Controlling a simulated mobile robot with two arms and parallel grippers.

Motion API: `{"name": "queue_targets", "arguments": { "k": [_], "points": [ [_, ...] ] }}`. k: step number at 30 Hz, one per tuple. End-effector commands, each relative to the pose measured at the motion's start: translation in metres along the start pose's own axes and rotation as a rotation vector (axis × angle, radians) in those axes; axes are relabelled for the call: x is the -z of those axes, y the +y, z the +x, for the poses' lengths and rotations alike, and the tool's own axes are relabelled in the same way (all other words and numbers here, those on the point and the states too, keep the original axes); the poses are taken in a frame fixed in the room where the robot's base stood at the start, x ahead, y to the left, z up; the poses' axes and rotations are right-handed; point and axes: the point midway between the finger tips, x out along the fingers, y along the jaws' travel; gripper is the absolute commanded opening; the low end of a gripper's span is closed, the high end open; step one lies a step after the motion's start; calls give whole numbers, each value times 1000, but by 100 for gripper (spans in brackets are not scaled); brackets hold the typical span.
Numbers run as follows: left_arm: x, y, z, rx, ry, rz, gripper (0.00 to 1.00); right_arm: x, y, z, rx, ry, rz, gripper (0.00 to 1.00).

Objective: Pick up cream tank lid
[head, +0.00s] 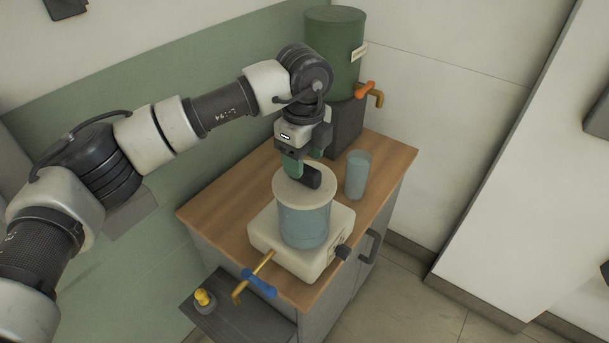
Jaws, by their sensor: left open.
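The cream tank lid (290,190) is a flat round disc on top of a translucent blue-grey tank (304,226). The tank stands on a cream base (270,243) on the wooden cabinet top. My left gripper (301,177) is open and points down at the lid from above. Its fingers overlap the far part of the lid in the head view. I cannot tell whether they touch it. The part of the lid behind the fingers is hidden. My right gripper is not in view.
A clear tumbler (358,175) stands close right of the lidded tank. A green tank (335,50) with an orange-handled tap (366,90) stands on a dark block behind. A blue-handled tap (259,284) sticks out at the front. The wooden top (225,207) is clear at left.

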Motion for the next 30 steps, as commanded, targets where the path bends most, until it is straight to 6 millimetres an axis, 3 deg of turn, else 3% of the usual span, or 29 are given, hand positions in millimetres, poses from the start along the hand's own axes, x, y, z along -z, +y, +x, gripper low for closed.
{"name": "queue_targets", "arguments": {
  "k": [1, 6, 14, 25, 30],
  "points": [
    [2, 1, 4, -5, 3, 1, 55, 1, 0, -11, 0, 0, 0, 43],
    [2, 0, 26, -1, 2, 1, 55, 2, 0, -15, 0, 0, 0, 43],
    [2, 0, 30, 0, 1, 1, 55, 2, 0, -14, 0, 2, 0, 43],
    [2, 0, 30, 0, 1, 1, 1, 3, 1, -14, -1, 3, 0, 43],
    [2, 0, 29, 1, 1, 2, 1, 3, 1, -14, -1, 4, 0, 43]
  ]
}}
